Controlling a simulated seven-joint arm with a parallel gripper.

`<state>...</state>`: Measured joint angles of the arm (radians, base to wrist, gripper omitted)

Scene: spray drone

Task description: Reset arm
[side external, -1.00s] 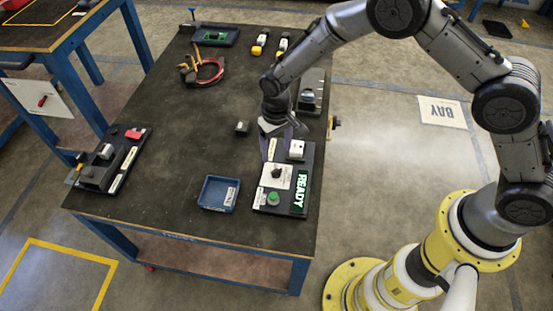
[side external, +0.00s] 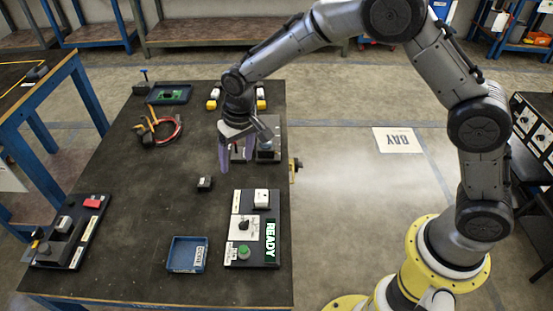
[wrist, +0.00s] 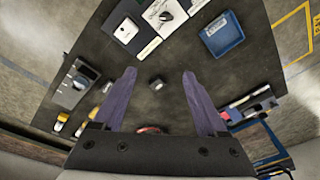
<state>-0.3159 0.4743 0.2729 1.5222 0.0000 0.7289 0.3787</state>
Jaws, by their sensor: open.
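My gripper (side external: 236,162) hangs over the table, above and beyond the control panel, with its two purple fingers pointing down. In the wrist view the fingers (wrist: 158,74) are spread wide with nothing held between them. The control panel (side external: 232,228) lies at the table's right edge. It carries a white box, a black knob, a green button (side external: 244,251) and a lit green READY display (side external: 270,241). The panel also shows at the top of the wrist view (wrist: 146,44).
A blue tray (side external: 187,255) lies left of the panel. A black fixture (side external: 70,235) is at the left edge. Red cables with pliers (side external: 165,130) and a green circuit board tray (side external: 168,95) are at the back. The table middle is mostly bare (side external: 140,200).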

